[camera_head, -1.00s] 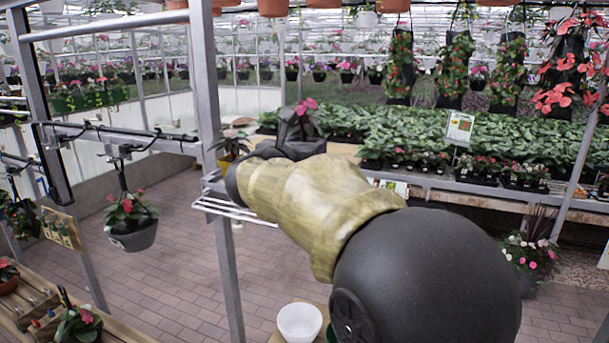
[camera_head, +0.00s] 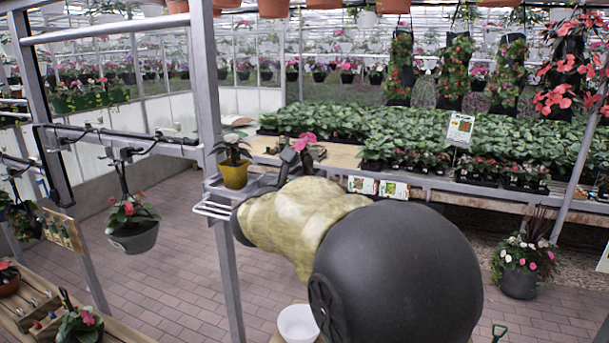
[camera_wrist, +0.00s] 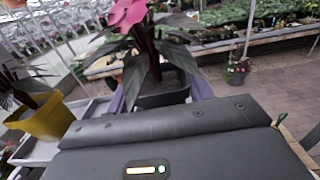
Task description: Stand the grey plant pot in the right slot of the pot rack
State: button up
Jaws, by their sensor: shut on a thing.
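The grey plant pot (camera_wrist: 163,92) is between the fingers of my gripper (camera_head: 298,160) and holds a dark-leaved plant with a pink flower (camera_head: 304,141). In the wrist view it looks upright; its base is hidden by the gripper body. In the head view my arm hides most of the pot. The pot rack (camera_head: 214,188) is a grey metal frame fixed by the post. A yellow pot (camera_head: 234,174) with a plant stands in its left part, also in the wrist view (camera_wrist: 40,118). The right slot is mostly hidden behind my arm and gripper; I cannot tell whether the pot touches it.
White wire bars (camera_head: 212,210) stick out below the rack. A grey metal post (camera_head: 207,90) rises beside it. A hanging pot (camera_head: 134,236) is at left. A white bowl (camera_head: 298,323) is below my arm. A plant bench (camera_head: 440,180) lies behind.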

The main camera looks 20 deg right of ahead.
jog(key=shift+f, duration=0.15)
jog(key=o, duration=1)
jog(key=shift+s+a, duration=0.1)
jog(key=b+v, duration=0.4)
jog(key=v, duration=0.7)
jog(key=shift+s+a, duration=0.25)
jog(key=shift+r, duration=0.25)
